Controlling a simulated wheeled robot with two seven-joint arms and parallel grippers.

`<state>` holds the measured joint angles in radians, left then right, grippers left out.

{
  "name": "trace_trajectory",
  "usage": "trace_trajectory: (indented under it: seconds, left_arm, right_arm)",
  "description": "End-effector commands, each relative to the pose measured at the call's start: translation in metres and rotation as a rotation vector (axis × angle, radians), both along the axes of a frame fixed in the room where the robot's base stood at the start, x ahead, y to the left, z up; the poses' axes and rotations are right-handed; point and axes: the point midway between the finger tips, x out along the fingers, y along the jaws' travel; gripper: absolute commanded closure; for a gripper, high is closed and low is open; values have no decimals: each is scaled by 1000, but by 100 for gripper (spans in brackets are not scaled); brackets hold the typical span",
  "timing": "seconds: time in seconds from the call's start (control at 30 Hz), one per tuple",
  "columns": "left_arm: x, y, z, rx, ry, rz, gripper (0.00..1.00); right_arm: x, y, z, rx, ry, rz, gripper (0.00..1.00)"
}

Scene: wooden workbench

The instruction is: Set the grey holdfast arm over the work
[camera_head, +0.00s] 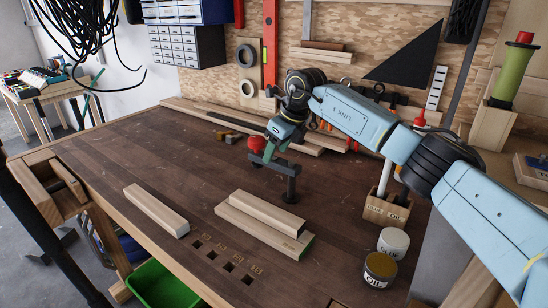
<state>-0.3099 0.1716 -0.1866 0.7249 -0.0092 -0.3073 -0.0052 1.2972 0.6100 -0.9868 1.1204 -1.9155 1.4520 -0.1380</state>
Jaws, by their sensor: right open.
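The holdfast has a dark grey upright post (291,188) standing just behind the stacked boards. Its grey arm (274,166) reaches from the post top toward the back left, over bare bench, not over the boards. A red knob (256,144) sits near the arm's outer end. The work looks like two pale boards, a narrower one (266,213) on a wider one (252,229). My right gripper (272,148) is open, close above the holdfast arm beside the red knob. I cannot tell whether it touches. My left gripper is not in view.
A loose pale block (157,208) lies left of the boards, with square holes (221,260) in the bench in front. Two tins, one white (393,243) and one ochre (380,270), and a wooden tool holder (387,210) stand right.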

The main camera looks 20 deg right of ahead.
Motion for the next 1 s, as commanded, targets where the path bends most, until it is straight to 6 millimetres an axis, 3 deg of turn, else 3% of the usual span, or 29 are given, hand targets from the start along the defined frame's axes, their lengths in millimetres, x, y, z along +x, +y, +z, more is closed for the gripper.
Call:
trace_trajectory:
  seconds: [0.2,0.53,0.93,1.0]
  left_arm:
    - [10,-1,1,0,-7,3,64]
    - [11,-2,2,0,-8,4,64]
    - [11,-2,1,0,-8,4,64]
    - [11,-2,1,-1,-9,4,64]
  right_arm:
    - [7,5,-21,2,0,1,45]
    - [9,5,-23,1,-2,0,45]
    - [9,5,-23,2,-1,0,96]
    - [9,5,-23,2,-1,0,100]
